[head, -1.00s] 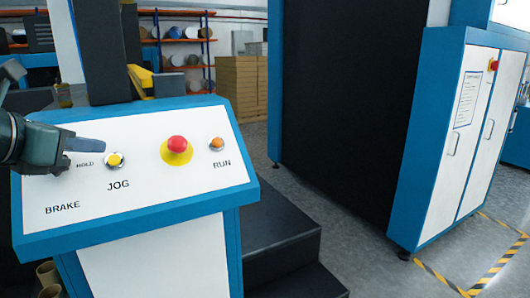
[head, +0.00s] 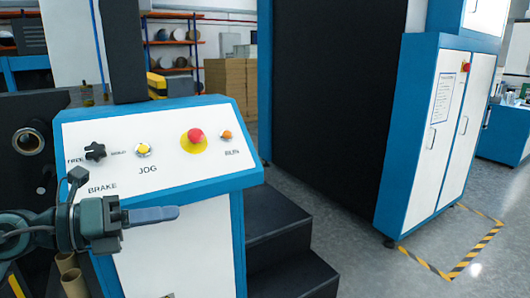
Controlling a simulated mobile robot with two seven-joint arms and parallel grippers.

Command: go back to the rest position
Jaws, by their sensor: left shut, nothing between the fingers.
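My left gripper (head: 150,216) is in the head view at the lower left, in front of the lower edge of the control panel. Its fingers are together, point right and hold nothing. The control panel (head: 225,172) is white with a blue frame. It carries a black brake knob (head: 95,152), a yellow jog button (head: 143,150), a red mushroom button on a yellow base (head: 195,136) and an orange run button (head: 227,135). The gripper is apart from the knob and buttons, below them in the picture. My right gripper is out of view.
Black steps (head: 290,250) stand right of the panel's pedestal. A tall black machine panel (head: 330,100) and a white cabinet (head: 440,140) stand farther right. Cardboard tubes (head: 72,275) are at the lower left, close to my arm. The grey floor (head: 350,220) between steps and cabinet is clear.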

